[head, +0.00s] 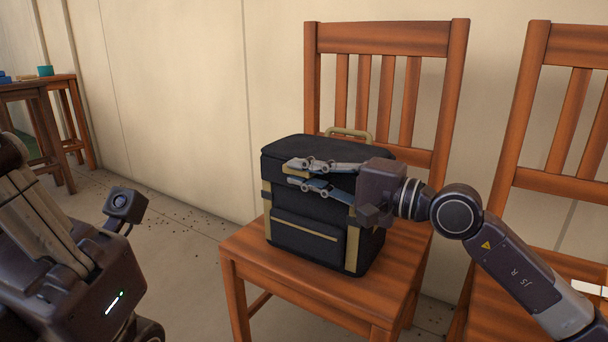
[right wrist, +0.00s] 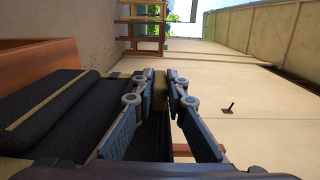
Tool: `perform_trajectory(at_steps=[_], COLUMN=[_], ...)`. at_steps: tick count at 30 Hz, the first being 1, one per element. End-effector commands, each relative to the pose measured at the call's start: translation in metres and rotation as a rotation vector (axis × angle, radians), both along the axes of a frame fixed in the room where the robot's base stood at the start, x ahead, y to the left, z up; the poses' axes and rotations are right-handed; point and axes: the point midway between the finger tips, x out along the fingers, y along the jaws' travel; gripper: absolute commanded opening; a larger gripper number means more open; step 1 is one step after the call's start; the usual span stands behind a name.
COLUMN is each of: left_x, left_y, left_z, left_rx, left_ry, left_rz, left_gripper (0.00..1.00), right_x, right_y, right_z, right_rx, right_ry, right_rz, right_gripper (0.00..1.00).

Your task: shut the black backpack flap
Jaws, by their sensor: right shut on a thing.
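The black backpack (head: 305,215) with tan trim stands upright on the wooden chair's seat. Its black flap (head: 325,147) lies over the top. My right gripper (head: 293,174) reaches across the front of the backpack from the right, just below the flap's front edge. Its fingers are shut on a narrow tan piece, seen between the fingertips in the right wrist view (right wrist: 160,92); it looks like the flap's tan tab. The fingers hide part of the upper front. Part of my left arm's end shows at the left edge; its finger opening is unclear.
The wooden chair (head: 262,262) stands against the pale wall (head: 190,90), with a second chair (head: 560,182) close at right. A tan handle (head: 350,132) rises behind the flap. A small wooden table (head: 58,84) stands far left. Floor between is mostly clear, with dark specks.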

Motion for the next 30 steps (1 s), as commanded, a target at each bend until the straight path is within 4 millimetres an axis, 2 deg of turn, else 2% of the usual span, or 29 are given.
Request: perform_trajectory(at_steps=[1,2,6,17,20,30], left_x=[0.0,0.0,0.0,0.001,0.001,0.001], left_y=[0.0,0.0,0.0,0.0,0.0,0.0], left_z=[0.001,0.001,0.0,0.0,0.0,0.0], left_rx=[0.0,0.0,0.0,0.002,0.001,0.001], left_ry=[0.0,0.0,0.0,0.003,0.002,0.002], left_rz=[0.0,0.0,0.0,0.001,0.0,0.0], left_gripper=[0.0,0.0,0.0,0.0,0.0,0.0], right_x=[0.0,0.0,0.0,-0.002,-0.009,-0.048], right_y=[0.0,0.0,0.0,-0.005,-0.016,-0.075], right_z=[0.001,0.001,0.001,0.0,0.0,-0.002], right_rx=[0.001,0.001,0.001,0.001,0.0,-0.001], right_ry=[0.001,0.001,0.002,0.002,0.002,0.006], right_rz=[-0.001,-0.001,-0.001,-0.002,-0.004,-0.004], right_gripper=[0.0,0.16,0.3,0.3,0.3,0.3])
